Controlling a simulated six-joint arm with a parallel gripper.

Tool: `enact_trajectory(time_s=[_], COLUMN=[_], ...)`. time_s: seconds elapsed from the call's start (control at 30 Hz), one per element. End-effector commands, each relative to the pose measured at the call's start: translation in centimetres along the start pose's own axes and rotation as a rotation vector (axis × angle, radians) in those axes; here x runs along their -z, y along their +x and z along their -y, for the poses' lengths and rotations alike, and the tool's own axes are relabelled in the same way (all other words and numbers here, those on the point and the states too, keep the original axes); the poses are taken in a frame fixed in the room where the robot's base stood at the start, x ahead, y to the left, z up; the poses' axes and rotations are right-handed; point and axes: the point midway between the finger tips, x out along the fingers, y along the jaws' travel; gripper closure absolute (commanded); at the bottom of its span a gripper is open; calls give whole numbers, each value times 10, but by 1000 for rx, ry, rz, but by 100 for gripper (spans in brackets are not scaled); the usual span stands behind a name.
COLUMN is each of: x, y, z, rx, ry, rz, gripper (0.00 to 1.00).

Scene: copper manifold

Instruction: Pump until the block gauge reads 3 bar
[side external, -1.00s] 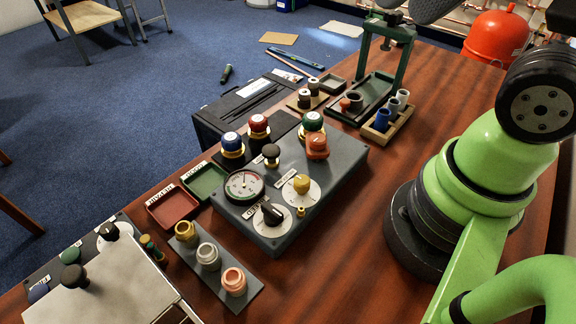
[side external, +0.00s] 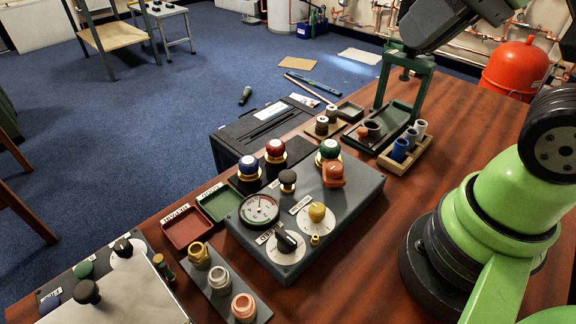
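The grey block (side external: 345,222) stands on the wooden table and carries a round dial gauge (side external: 259,209) at its left corner. The gauge has a pale centre and dark rim; its reading is too small to tell. Which part is the pump I cannot tell. A dark grey part of my gripper (side external: 438,22) shows at top right, clear of the block.
A green frame (side external: 428,80) stands behind the block. Red and green trays (side external: 187,231) lie left, and a plate of metal fittings (side external: 222,285) at front left. Bare table lies right of the block.

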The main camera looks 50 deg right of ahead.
Motion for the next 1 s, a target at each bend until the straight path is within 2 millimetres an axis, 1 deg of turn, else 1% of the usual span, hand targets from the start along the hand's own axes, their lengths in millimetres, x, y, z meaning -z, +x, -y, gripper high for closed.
enact_trajectory(time_s=[0.17, 0.27, 0.37, 0.5, 0.7, 0.8, 0.9, 1.0], x=[21, 32, 41, 49, 51, 49, 48, 47], y=[20, 36, 56, 88, 133, 148, 158, 162], z=[12, 19, 26, 36, 45, 47, 48, 49], rx=[-49, -81, -115, -165, -228, -251, -264, -271], ry=[-58, -97, -139, -197, -272, -298, -313, -320], rz=[123, 198, 269, 367, 479, 515, 536, 546], gripper=[100, 100, 100, 100, 100, 100, 100, 100])
